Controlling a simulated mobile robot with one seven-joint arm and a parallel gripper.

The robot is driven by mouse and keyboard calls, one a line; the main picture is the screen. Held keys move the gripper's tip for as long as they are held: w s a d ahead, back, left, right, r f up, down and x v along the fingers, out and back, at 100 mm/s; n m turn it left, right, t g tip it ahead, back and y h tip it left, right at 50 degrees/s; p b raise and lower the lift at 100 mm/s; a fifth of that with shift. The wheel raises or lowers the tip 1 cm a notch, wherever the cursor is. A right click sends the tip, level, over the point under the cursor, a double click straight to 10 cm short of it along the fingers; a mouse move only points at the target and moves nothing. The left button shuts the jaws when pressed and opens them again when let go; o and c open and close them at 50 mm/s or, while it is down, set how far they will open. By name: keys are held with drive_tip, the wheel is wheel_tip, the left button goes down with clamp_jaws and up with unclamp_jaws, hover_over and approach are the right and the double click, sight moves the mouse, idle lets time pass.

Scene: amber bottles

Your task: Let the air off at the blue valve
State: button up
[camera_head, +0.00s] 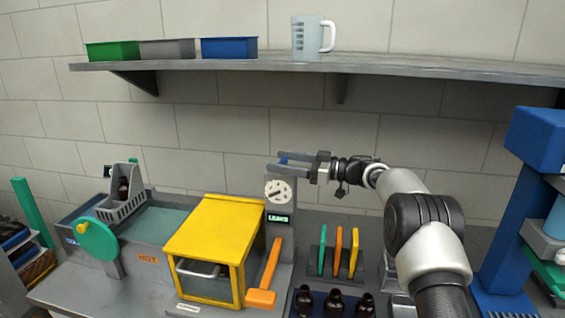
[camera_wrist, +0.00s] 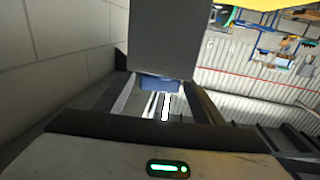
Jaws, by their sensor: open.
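The blue valve (camera_head: 284,158) is a small blue part at the top of the grey post (camera_head: 281,240), partly hidden by a finger. My gripper (camera_head: 277,161) reaches in from the right, open, with its fingertips at the top of the post and the valve between or just behind them. In the wrist view the blue valve (camera_wrist: 158,83) shows at the end of the grey post (camera_wrist: 170,40), between the two dark fingers. I cannot tell whether either finger touches it. A round white gauge (camera_head: 279,191) and a green-lit display (camera_head: 278,218) are on the post.
A yellow hooded box (camera_head: 215,230) and an orange lever (camera_head: 268,270) stand left of and below the post. Upright coloured tools (camera_head: 339,252) and dark bottles (camera_head: 334,301) are at the right. A shelf (camera_head: 400,65) with bins and a jug (camera_head: 307,38) runs above my arm.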

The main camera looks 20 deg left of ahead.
drive_tip(key=s+d+b, duration=0.1)
drive_tip(key=d+b, duration=0.1)
drive_tip(key=d, duration=1.5)
drive_tip(key=shift+s+d+b, duration=0.15)
drive_tip(key=shift+s+b, duration=0.1)
drive_tip(key=shift+b, duration=0.1)
